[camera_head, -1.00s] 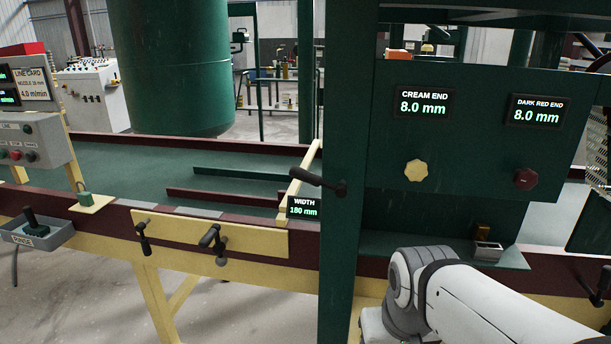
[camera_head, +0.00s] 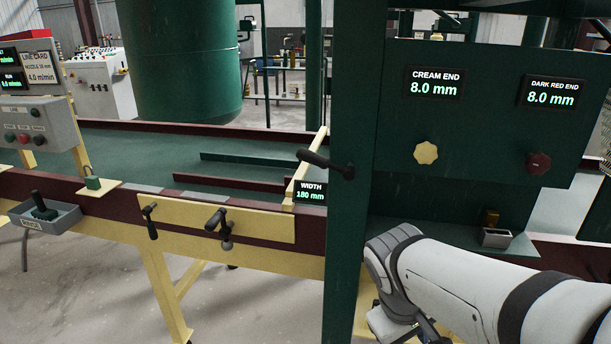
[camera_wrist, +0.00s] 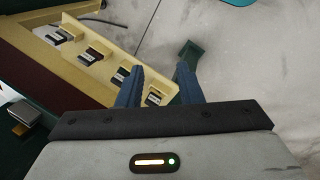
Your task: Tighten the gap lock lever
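A black lever (camera_head: 326,164) with a round hub sits on the front of the green upright post (camera_head: 350,240), its handle pointing left and slightly up. Which lever is the gap lock is not labelled. Two more black levers, a left one (camera_head: 150,220) and a right one (camera_head: 218,222), hang on the cream plate (camera_head: 265,224) on the table's front rail. My gripper (camera_wrist: 160,70) shows in the wrist view with its two blue fingers apart and nothing visibly held.
The green panel (camera_head: 480,120) reads 8.0 mm at both ends and carries a cream knob (camera_head: 425,153) and a dark red knob (camera_head: 538,162). The width display (camera_head: 311,192) reads 180 mm. The wrist view shows a cream strip (camera_wrist: 85,62) with several small blocks beside the fingers.

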